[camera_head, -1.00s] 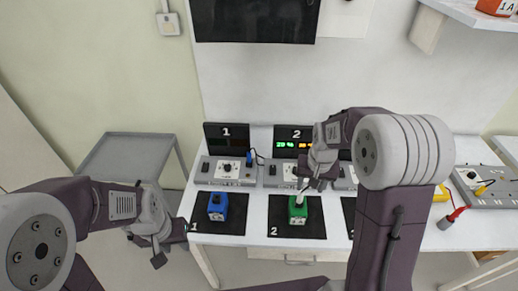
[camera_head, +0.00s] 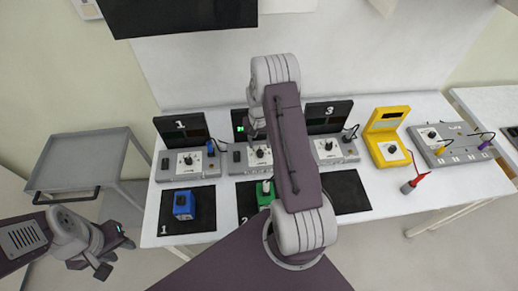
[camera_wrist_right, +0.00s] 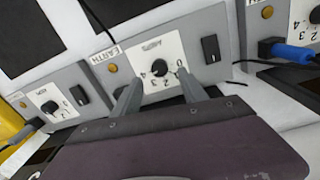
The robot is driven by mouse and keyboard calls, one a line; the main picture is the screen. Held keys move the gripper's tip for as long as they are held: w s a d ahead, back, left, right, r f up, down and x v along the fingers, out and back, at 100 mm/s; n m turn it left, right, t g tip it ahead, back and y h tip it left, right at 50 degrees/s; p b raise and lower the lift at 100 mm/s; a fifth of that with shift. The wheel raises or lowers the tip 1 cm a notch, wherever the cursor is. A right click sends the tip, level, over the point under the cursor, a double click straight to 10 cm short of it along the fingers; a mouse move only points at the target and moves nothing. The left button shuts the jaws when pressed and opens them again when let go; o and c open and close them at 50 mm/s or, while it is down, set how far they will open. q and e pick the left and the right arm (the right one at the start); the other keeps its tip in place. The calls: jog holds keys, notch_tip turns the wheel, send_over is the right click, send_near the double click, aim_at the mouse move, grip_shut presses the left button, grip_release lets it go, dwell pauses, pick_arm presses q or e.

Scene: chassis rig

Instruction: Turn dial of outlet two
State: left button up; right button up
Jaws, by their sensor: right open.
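Outlet two (camera_head: 236,160) is a grey box in the middle of the bench's back row. Its dial (camera_wrist_right: 158,68) is a small black knob on a white numbered plate in the right wrist view. My right gripper (camera_wrist_right: 158,74) is open, its two fingers on either side of the dial's plate; I cannot tell whether they touch it. In the head view my right arm hides most of this gripper and part of the outlet. The outlet's screen (camera_head: 239,122) shows green digits, partly hidden. My left gripper (camera_head: 117,257) is open and empty, left of the bench.
Outlet one (camera_head: 170,168) and outlet three (camera_head: 345,153) flank outlet two. A blue block (camera_head: 184,204) and a green block (camera_head: 264,196) stand on black mats in front. A yellow device (camera_head: 386,140) and another panel (camera_head: 455,148) are at right. A grey cart (camera_head: 85,150) stands left.

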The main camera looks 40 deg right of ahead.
aim_at(260, 152)
notch_tip(260, 152, down, 5)
jog(key=shift+d+r+p, duration=0.1)
jog(key=shift+r+p, duration=0.1)
jog(key=shift+p, duration=0.3)
jog(key=shift+s+f, duration=0.15)
jog(key=shift+f, duration=0.2)
jog(key=shift+f, duration=0.1)
grip_shut()
